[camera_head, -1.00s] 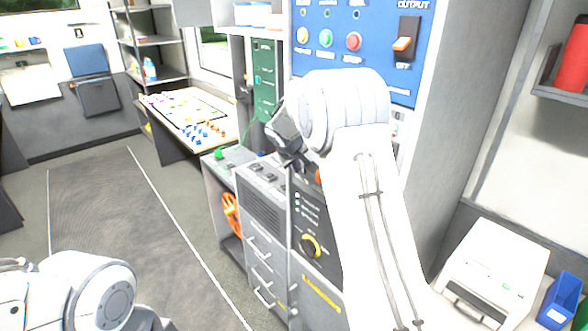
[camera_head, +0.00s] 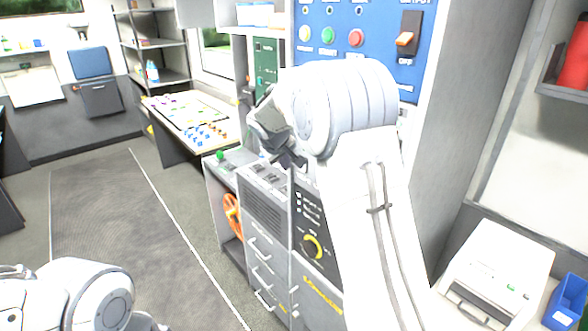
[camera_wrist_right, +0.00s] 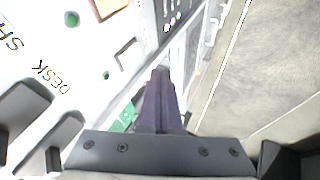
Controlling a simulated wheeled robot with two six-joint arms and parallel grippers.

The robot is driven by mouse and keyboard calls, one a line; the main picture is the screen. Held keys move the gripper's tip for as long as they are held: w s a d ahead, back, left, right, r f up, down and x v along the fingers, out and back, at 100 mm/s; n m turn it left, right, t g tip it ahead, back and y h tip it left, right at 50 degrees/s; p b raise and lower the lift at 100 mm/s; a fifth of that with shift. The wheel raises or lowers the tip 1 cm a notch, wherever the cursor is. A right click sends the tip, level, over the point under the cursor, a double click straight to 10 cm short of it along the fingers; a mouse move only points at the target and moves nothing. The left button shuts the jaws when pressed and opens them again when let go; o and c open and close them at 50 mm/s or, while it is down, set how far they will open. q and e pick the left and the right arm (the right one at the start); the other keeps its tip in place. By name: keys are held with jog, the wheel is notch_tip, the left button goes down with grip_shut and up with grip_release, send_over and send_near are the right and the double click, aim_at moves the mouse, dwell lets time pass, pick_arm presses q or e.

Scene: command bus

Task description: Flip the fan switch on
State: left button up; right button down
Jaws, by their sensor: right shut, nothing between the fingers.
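My right gripper (camera_head: 290,160) hangs over the grey cabinet's switch top, partly hidden by its own wrist. In the right wrist view its fingers (camera_wrist_right: 160,85) are together and empty. Dark rocker switches (camera_head: 268,176) sit on the cabinet top, left of the gripper. The right wrist view shows two dark rockers (camera_wrist_right: 62,138) at left, near the labels "DESK" and "SH", apart from the fingers. I cannot read a fan label, so I cannot tell which switch is the fan's. My left arm shows at the lower left, its gripper out of view.
A blue panel (camera_head: 380,60) with coloured buttons and an orange switch (camera_head: 405,39) marked OFF stands behind my right arm. A green panel (camera_head: 264,65) is left of it. A white printer (camera_head: 497,270) sits at right. The floor at left is clear.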

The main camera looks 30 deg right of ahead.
pick_arm(q)
jog(key=shift+f+b, duration=0.7)
jog(key=shift+f, duration=0.15)
pick_arm(e)
jog(key=v, duration=0.8)
jog(key=shift+s+d+r, duration=0.2)
jog(key=shift+r, duration=0.25)
